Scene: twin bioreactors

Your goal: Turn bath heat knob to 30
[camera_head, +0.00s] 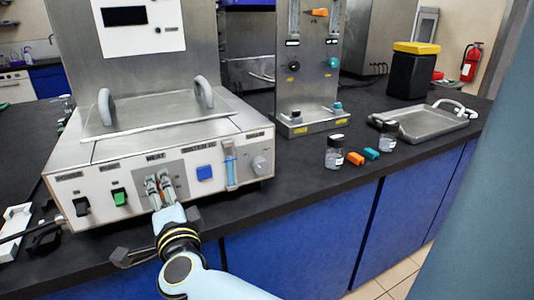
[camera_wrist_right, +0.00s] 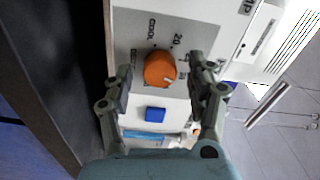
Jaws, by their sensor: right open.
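The bath heat knob is a round orange knob (camera_wrist_right: 160,68) on a grey plate of the white bath unit's front (camera_head: 106,183). In the right wrist view, a short pale mark on the knob points to the lower right. "COOL" and "20" are printed around it; the scale near the mark is partly hidden by a finger. My right gripper (camera_wrist_right: 160,88) is open, with one finger on each side of the knob and gaps visible between. In the head view the right gripper (camera_head: 159,183) is at the grey plate and mostly covers the knob. My left gripper is not in view.
Small bottles (camera_head: 335,152) and a metal tray (camera_head: 436,122) stand on the right of the counter. The counter's front edge lies below my right gripper.

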